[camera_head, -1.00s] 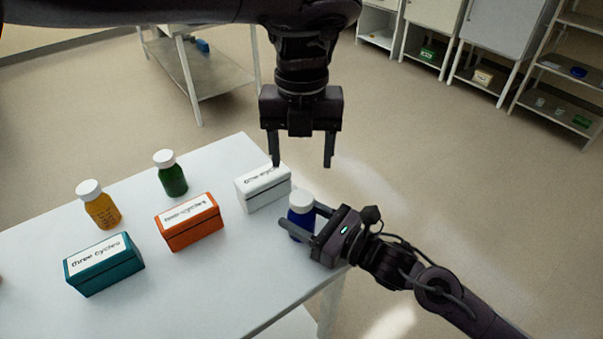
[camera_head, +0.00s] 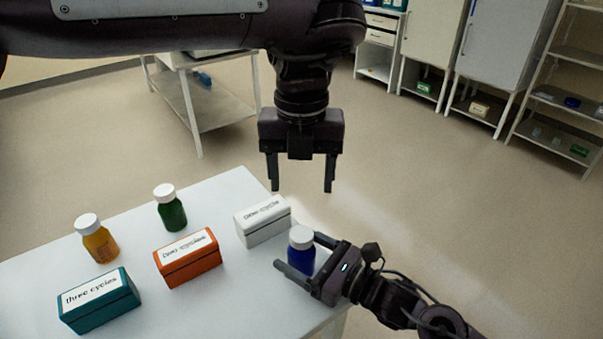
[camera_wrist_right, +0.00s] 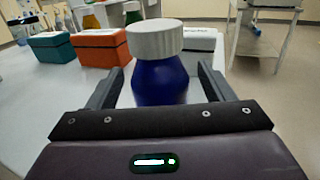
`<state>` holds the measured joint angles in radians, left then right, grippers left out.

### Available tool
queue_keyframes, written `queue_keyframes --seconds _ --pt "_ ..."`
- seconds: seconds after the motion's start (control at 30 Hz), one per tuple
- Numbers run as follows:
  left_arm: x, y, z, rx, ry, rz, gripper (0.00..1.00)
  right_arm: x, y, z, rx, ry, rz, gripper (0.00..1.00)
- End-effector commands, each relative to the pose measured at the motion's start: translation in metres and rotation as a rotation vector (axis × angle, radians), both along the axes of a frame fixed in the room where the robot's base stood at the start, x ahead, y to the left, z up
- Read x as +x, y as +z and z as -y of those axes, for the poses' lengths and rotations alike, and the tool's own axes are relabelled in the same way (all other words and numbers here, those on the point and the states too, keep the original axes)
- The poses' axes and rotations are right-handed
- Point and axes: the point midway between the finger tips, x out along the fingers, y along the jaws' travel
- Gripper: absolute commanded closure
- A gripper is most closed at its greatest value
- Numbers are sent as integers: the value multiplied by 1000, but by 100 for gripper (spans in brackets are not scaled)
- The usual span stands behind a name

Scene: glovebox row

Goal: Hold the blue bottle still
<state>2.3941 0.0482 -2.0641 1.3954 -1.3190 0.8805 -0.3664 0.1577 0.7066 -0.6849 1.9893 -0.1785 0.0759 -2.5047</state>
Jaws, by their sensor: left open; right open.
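The blue bottle (camera_head: 301,256) with a white cap stands upright near the right end of the white table (camera_head: 225,315). My right gripper (camera_head: 296,253) is open, with one finger on either side of the bottle. In the right wrist view the blue bottle (camera_wrist_right: 158,80) stands between the two fingers of my right gripper (camera_wrist_right: 160,88), and gaps show on both sides. The bottle's base is hidden by the gripper body there. My left gripper (camera_head: 301,188) is open and empty, above and behind the bottle, apart from it.
A white box (camera_head: 263,222), an orange box (camera_head: 188,260) and a teal box (camera_head: 100,302) with labelled lids stand on the table. A green bottle (camera_head: 170,210) and an orange bottle (camera_head: 97,240) stand behind them. The white box is close to the blue bottle.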

Motion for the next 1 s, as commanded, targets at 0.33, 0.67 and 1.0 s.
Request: queue_keyframes --seconds 0.33,0.67,1.0 --pt "0 -10 0 0 0 0 37 -24 -4 36 -6 -1 -2 25" --pt "0 -15 0 0 0 0 37 -43 -1 63 -2 0 -1 25" --pt "0 -15 0 0 0 0 37 -44 0 64 0 0 0 25"
